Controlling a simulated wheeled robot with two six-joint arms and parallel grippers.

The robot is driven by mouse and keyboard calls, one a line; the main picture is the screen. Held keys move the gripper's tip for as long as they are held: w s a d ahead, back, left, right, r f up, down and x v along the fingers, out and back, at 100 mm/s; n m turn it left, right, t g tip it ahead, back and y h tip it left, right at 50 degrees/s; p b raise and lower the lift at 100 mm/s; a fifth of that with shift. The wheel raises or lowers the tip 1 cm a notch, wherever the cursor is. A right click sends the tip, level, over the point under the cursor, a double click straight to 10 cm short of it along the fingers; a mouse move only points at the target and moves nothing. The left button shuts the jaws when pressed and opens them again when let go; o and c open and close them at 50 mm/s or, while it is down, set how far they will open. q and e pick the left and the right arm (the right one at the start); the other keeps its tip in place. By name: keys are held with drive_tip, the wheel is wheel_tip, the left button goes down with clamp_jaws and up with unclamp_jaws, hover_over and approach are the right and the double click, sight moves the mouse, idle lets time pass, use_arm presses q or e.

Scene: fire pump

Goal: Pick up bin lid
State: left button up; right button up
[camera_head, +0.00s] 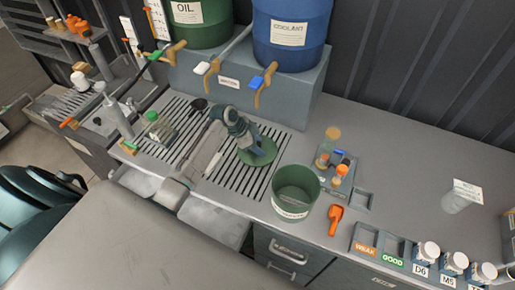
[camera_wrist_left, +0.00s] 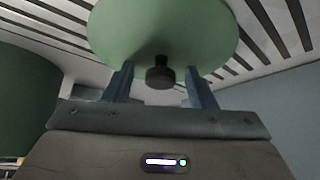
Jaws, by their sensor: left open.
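The bin lid (camera_head: 262,157) is a round green disc lying on the slatted drain grate. My left gripper (camera_head: 247,143) is directly over it and covers part of it in the head view. In the left wrist view the lid (camera_wrist_left: 160,25) has a short dark knob (camera_wrist_left: 160,77). The knob shows between the two spread fingers of my left gripper (camera_wrist_left: 161,88), with a gap on each side. The open green bin (camera_head: 297,190) with a white label stands right of the lid. My right gripper is not in view.
A green oil barrel (camera_head: 200,20) and a blue coolant barrel (camera_head: 291,35) with taps stand behind the grate. A small rack (camera_head: 336,172) of jars and an orange scoop (camera_head: 335,219) are right of the bin. Bare counter (camera_head: 410,165) lies further right.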

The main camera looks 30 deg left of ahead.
use_arm(q)
drive_tip(key=c, duration=1.1)
